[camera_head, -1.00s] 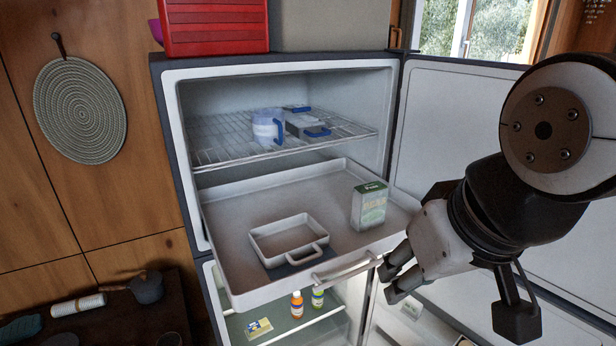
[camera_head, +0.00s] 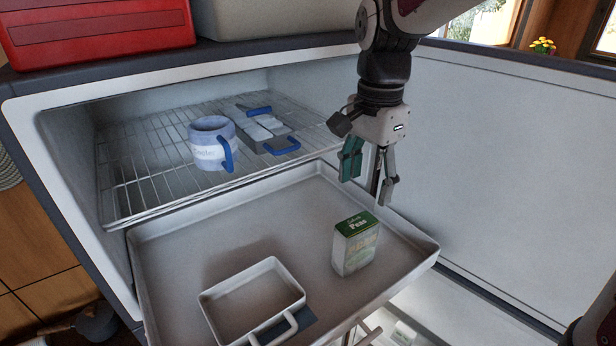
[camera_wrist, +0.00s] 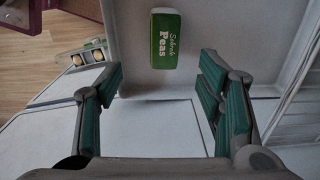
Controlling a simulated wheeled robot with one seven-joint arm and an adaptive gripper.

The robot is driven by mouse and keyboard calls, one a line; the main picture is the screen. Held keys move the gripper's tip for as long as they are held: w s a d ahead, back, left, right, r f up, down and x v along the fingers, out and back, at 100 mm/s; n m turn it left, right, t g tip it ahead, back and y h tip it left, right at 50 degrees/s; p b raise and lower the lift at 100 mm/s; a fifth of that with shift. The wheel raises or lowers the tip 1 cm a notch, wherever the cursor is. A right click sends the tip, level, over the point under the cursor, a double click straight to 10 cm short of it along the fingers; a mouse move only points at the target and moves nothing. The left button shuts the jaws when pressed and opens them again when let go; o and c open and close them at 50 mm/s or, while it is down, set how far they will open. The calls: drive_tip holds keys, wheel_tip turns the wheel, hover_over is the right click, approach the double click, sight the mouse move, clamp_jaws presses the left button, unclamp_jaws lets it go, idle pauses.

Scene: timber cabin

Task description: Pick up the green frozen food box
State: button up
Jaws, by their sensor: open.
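The green frozen food box (camera_head: 356,243) is a small carton with a green top reading "Peas" and a paler front. It stands upright in the right part of the pulled-out white drawer (camera_head: 205,231). In the wrist view the box's green top (camera_wrist: 165,39) shows beyond the fingertips, about midway between them. My gripper (camera_head: 370,172) points down, open and empty, above the drawer near its back right side. It is higher than the box and apart from it. The open fingers also show in the wrist view (camera_wrist: 160,85).
A white rectangular dish (camera_head: 250,292) with a handle sits in the drawer left of the box. A wire shelf (camera_head: 150,185) above holds a blue-handled mug (camera_head: 208,145) and an ice tray (camera_head: 262,130). The open freezer door (camera_head: 500,150) stands to the right.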

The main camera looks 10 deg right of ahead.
sight(358, 224)
drive_tip(key=f, duration=0.9)
drive_tip(key=f+p, duration=0.1)
drive_tip(key=f, duration=0.4)
drive_tip(key=shift+w+a, duration=0.15)
drive_tip(key=shift+w, duration=0.2)
drive_tip(key=shift+c, duration=0.6)
clamp_jaws()
